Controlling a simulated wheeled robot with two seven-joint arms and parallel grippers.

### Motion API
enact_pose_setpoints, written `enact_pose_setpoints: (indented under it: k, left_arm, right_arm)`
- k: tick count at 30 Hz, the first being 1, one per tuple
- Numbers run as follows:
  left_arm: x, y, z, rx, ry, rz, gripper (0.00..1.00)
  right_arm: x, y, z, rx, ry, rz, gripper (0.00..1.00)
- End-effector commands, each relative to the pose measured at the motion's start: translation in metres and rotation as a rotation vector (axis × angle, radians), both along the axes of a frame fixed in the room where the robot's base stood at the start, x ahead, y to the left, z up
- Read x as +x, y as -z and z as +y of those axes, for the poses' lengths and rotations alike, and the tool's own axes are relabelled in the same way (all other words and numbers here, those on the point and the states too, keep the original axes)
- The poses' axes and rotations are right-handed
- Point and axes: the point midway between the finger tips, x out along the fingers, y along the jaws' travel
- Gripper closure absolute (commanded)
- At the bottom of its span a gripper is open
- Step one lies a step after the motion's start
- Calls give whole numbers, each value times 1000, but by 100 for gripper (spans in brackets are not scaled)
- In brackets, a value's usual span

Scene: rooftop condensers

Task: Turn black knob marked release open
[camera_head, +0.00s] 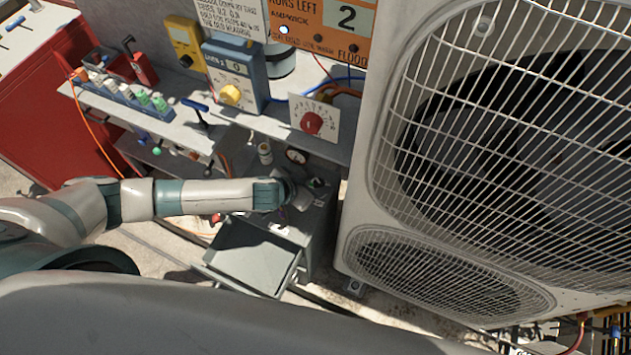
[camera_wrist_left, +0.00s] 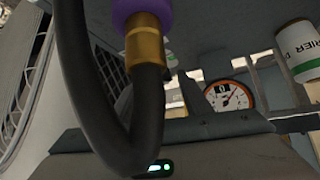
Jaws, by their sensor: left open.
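No black knob with a readable release mark shows in either view. My left arm reaches in from the left in the head view, and my left gripper (camera_head: 302,197) is at the grey machine (camera_head: 318,225) beside the large condenser. The gripper is open, though its fingers are small and hard to make out. A small dark part (camera_head: 316,183) sits on the machine's top near the gripper; I cannot tell if it is the knob. In the left wrist view, a looped black hose (camera_wrist_left: 148,100) with a brass fitting (camera_wrist_left: 139,45) covers much of the centre. My right gripper is not in view.
The condenser (camera_head: 362,180) stands close on the right. A grey tray (camera_head: 250,255) juts out below the gripper. A bench (camera_head: 180,125) with a blue meter (camera_head: 238,70) and a red knob (camera_head: 312,123) lies behind. The wrist view shows a gauge (camera_wrist_left: 229,97) and a white canister (camera_wrist_left: 300,50).

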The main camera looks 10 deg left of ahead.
Motion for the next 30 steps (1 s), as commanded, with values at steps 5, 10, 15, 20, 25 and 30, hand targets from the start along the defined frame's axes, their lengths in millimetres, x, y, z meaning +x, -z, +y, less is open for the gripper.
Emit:
enact_pose_setpoints:
  k: [5,10,15,20,25,30]
  left_arm:
    - [0,0,0,0,0,0,56]
    - [0,0,0,0,0,0,82]
    - [0,0,0,-1,-1,0,97]
    - [-1,0,-1,-2,-9,1,97]
    - [-2,0,-1,-3,-45,3,97]
    - [-3,0,-3,-4,-115,5,97]
  right_arm:
    - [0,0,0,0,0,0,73]
    - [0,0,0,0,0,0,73]
    - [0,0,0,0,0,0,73]
    - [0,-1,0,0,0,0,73]
    - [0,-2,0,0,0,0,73]
    - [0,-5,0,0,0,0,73]
